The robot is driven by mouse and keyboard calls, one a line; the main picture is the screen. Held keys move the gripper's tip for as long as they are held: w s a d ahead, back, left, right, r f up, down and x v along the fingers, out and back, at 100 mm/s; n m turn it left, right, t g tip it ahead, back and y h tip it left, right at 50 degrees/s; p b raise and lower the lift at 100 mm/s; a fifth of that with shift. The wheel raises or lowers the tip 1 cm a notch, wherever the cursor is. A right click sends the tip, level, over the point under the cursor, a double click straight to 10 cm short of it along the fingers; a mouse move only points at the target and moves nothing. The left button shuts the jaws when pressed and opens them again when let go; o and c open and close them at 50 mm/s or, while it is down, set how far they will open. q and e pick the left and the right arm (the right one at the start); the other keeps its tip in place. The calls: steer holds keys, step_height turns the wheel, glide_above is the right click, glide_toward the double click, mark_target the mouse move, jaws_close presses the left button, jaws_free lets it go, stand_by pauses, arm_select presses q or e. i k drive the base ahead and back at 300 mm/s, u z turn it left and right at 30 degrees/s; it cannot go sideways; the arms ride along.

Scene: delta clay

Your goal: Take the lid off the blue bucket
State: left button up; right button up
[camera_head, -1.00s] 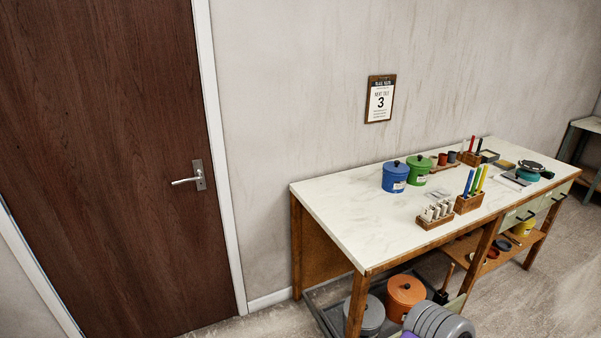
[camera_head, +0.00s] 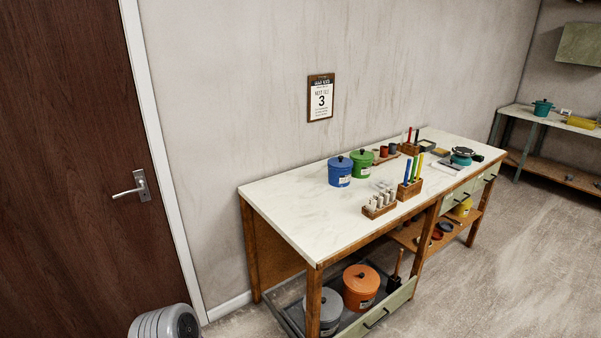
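The blue bucket (camera_head: 340,173) stands upright on the white-topped workbench (camera_head: 290,205), near its back edge. Its blue lid (camera_head: 340,161) with a dark knob sits on top. A green bucket with a lid (camera_head: 362,165) stands right beside it on the right. Neither of my grippers shows in the head view.
Wooden racks (camera_head: 380,205) with white pieces and coloured sticks stand right of the buckets. The bench's left end is bare. An orange bucket (camera_head: 361,285) and a grey bucket (camera_head: 331,308) sit in a tray below. A closed door (camera_head: 75,170) is at left.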

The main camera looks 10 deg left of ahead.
mark_target(339, 162)
steer(key=z, duration=0.2)
steer(key=k, duration=0.25)
steer(key=z, duration=1)
steer(key=k, duration=1.1)
steer(key=z, duration=0.8)
steer(key=i, duration=1.6)
steer(key=u, duration=0.5)
steer(key=i, duration=1.95)
steer(key=u, duration=1.9)
steer(key=i, duration=1)
steer(key=u, duration=0.95)
